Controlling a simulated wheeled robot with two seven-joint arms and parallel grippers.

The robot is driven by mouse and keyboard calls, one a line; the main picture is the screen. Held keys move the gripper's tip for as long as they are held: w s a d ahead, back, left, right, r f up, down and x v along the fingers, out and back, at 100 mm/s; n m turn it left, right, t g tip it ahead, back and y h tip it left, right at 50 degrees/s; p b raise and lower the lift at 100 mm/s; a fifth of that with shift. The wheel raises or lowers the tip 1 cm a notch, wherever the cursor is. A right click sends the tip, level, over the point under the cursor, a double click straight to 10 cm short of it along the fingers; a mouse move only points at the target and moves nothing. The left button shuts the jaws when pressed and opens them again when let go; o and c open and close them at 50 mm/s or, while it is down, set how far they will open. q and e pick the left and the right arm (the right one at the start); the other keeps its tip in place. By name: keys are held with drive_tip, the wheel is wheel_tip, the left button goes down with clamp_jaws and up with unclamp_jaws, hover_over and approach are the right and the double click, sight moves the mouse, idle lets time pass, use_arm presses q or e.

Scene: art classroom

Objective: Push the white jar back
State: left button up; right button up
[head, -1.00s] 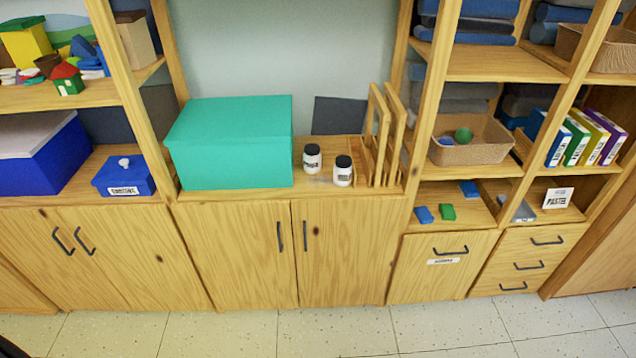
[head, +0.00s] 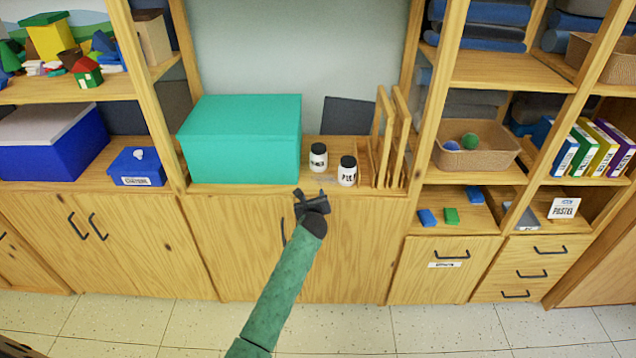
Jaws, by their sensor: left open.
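Two white jars with black lids stand upright on the wooden counter between a teal box and a wooden rack. One white jar (head: 318,158) is farther back and to the left. The other white jar (head: 347,173) is nearer the front edge and to the right, with dark lettering. My left gripper (head: 311,194) is open and empty, at the counter's front edge, in front of and a little left of the front jar. It appears apart from both jars. My right gripper is not in view.
The teal box (head: 243,150) stands left of the jars. The wooden rack (head: 388,145) stands close on the right. A dark panel (head: 349,116) leans at the wall behind. Cupboard doors (head: 245,250) lie below the counter.

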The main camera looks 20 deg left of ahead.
sight(318, 166)
use_arm(q)
drive_tip(key=w+m, duration=0.1)
drive_tip(key=w, duration=0.1)
drive_tip(key=w+r+m+t+b, duration=0.1)
drive_tip(key=w, duration=0.1)
drive_tip(key=w+r+m+b, duration=0.1)
drive_tip(key=w, duration=0.2)
drive_tip(key=shift+a+m, duration=0.1)
drive_tip(key=shift+m, duration=0.2)
drive_tip(key=shift+w+a+f+b, duration=0.1)
drive_tip(key=shift+w+b, duration=0.15)
drive_tip(key=shift+w, duration=0.1)
drive_tip(key=shift+w+a+f+b, duration=0.1)
drive_tip(key=shift+w+b, duration=0.1)
drive_tip(key=shift+w, duration=0.15)
drive_tip(key=shift+b+x, duration=0.85)
drive_tip(key=shift+x, duration=1.7)
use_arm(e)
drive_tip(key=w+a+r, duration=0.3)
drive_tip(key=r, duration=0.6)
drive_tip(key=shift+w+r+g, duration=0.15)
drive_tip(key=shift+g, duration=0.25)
use_arm(q)
drive_tip(key=shift+r, duration=0.1)
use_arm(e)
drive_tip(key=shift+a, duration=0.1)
